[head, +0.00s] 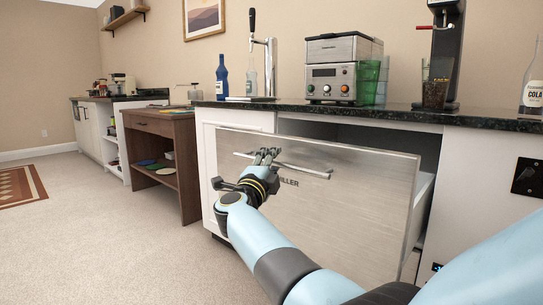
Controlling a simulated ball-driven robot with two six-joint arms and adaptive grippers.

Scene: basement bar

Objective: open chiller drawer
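The chiller drawer (350,215) has a brushed metal front with lettering ending in "LLER". It stands partly open, its front out from the cabinet, with a dark gap above it and its pale side wall showing at the right. A horizontal bar handle (305,170) runs across the upper part of the front. My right gripper (267,154) is at the left part of this handle, its fingers close together and seemingly shut on the bar. The wrist hides part of the lettering. My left gripper is not in view.
A brown wooden table (160,125) stands left of the cabinet. The carpet at the left is clear.

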